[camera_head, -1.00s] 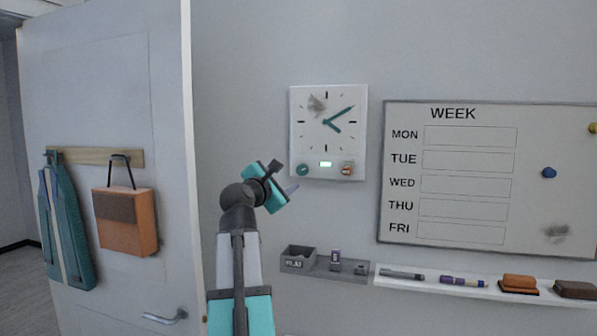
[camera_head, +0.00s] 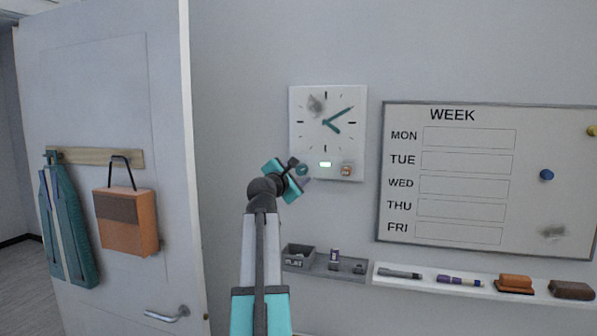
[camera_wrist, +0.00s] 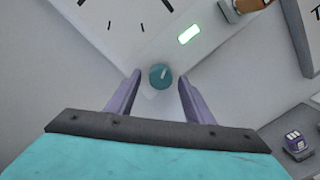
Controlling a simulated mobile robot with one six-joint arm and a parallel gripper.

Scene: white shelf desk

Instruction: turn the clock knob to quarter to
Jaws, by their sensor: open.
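The white square clock (camera_head: 341,101) hangs on the wall. Its longer teal hand points to the upper right and its shorter one to the lower right. The round teal knob (camera_head: 302,170) is at the clock's lower left, with a pale pointer line on its face in the wrist view (camera_wrist: 160,76). My gripper (camera_head: 303,179) is open in front of the clock's lower left corner. In the wrist view its two purple fingers (camera_wrist: 159,79) appear on either side of the knob, with gaps on both sides. I cannot tell how far the tips are from it.
A grey tray (camera_head: 321,267) and a white marker ledge (camera_head: 440,289) are below. A whiteboard (camera_head: 485,227) is at the right, a door (camera_head: 110,75) at the left.

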